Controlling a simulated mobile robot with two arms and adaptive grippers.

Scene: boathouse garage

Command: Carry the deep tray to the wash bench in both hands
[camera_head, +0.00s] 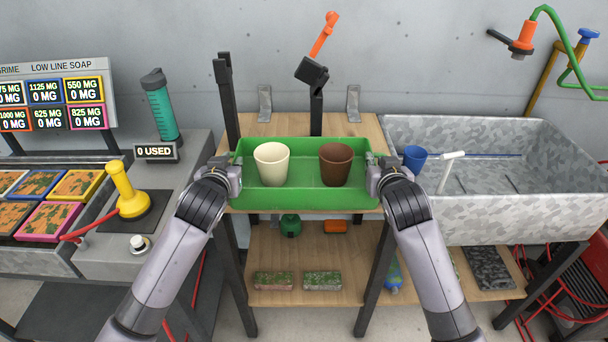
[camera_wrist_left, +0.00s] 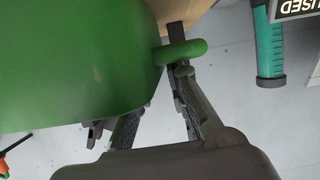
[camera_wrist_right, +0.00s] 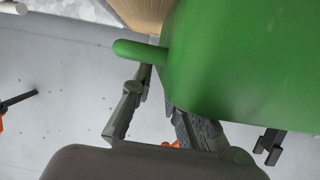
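The deep tray (camera_head: 300,197) is green and sits level at the front of the wooden bench top. A cream cup (camera_head: 271,164) and a brown cup (camera_head: 336,164) stand upright in it, left and right. My left gripper (camera_head: 236,174) is at the tray's left end, my right gripper (camera_head: 374,174) at its right end. The left wrist view shows a green handle (camera_wrist_left: 185,50) by the fingertips; the right wrist view shows the other handle (camera_wrist_right: 140,51). The tray hides part of the fingers, so their grip is unclear. The wash bench (camera_head: 450,232) is the grey speckled basin at right.
A blue cup (camera_head: 414,158) and a white tap-like piece (camera_head: 447,170) are at the basin's left side. A black post (camera_head: 226,100) rises behind the tray's left end. A counter with a yellow-handled tool (camera_head: 127,191) is at left. A lower shelf (camera_head: 300,262) holds bricks.

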